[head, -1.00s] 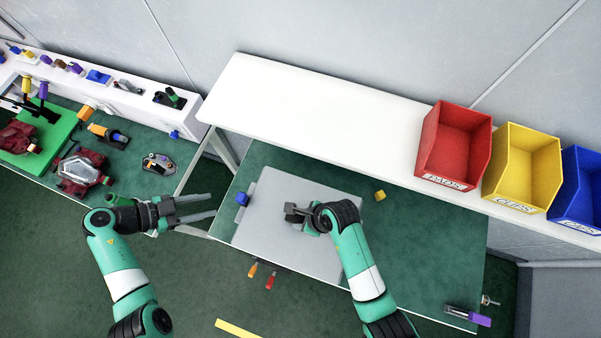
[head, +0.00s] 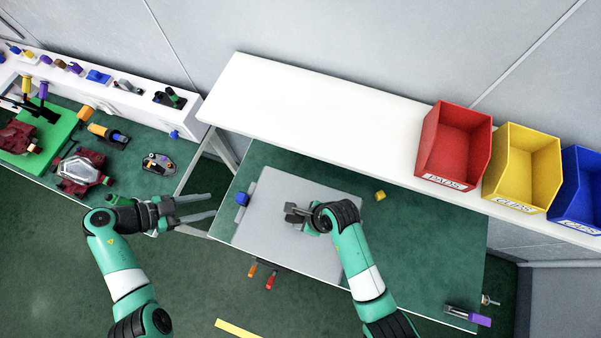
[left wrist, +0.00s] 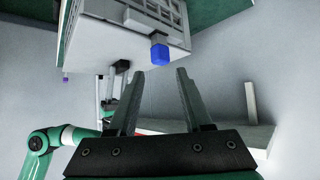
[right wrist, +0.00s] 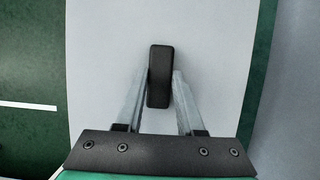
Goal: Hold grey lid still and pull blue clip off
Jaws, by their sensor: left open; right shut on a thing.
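The grey lid (head: 280,258) lies flat on the green bench; its pale top fills much of the right wrist view (right wrist: 100,60). My right gripper (head: 288,212) is shut on the dark handle (right wrist: 160,75) in the middle of the lid. The blue clip (head: 242,199) sits at the lid's left edge; in the left wrist view (left wrist: 159,54) it sticks out from the side of the grey body. My left gripper (head: 213,206) is open and empty, left of the clip and apart from it.
A small yellow block (head: 380,195) lies right of the lid. Orange and red handles (head: 270,282) hang at the bench's front edge. Red (head: 455,145), yellow (head: 523,168) and blue bins stand on the white shelf (head: 310,115) behind. A purple-handled clamp (head: 478,319) is at the right.

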